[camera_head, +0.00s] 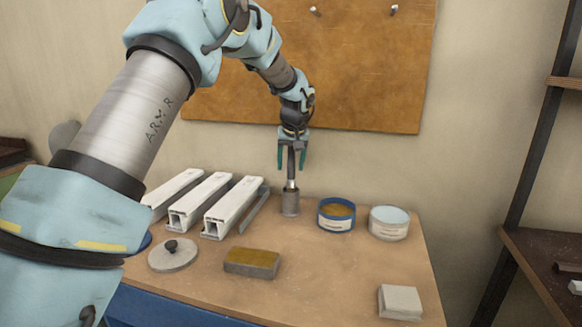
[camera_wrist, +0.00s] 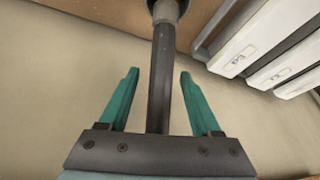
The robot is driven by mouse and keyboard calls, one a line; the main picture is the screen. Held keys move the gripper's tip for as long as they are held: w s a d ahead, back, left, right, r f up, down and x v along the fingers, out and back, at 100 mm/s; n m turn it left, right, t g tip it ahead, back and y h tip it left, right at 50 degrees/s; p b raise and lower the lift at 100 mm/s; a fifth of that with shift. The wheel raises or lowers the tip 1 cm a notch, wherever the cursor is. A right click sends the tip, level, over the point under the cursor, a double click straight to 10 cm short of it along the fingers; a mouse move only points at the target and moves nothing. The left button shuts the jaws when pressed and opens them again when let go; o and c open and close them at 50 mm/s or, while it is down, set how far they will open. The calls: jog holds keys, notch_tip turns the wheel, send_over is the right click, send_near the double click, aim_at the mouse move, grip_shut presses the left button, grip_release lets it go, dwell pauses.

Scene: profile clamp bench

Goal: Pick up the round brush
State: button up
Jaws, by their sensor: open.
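The round brush (camera_head: 291,168) stands upright at the back of the bench, its dark handle up and its lower end at a grey metal cup (camera_head: 290,204). Its bristles cannot be seen. My gripper (camera_head: 291,165) points down over it, with the teal fingers open on either side of the handle. In the wrist view the handle (camera_wrist: 161,85) runs between the two open fingers (camera_wrist: 159,74), with a visible gap to each.
White profiles (camera_head: 232,207) lie left of the cup. A blue tin (camera_head: 336,215) and a pale tin (camera_head: 389,223) stand right. A lidded disc (camera_head: 173,255), a brown block (camera_head: 251,263) and a pale block (camera_head: 400,302) lie in front. The bench (camera_head: 330,275) is clear between.

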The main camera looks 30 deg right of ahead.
jog(key=shift+w+f, duration=0.15)
jog(key=shift+f, duration=0.2)
jog(key=shift+c, duration=0.2)
grip_shut()
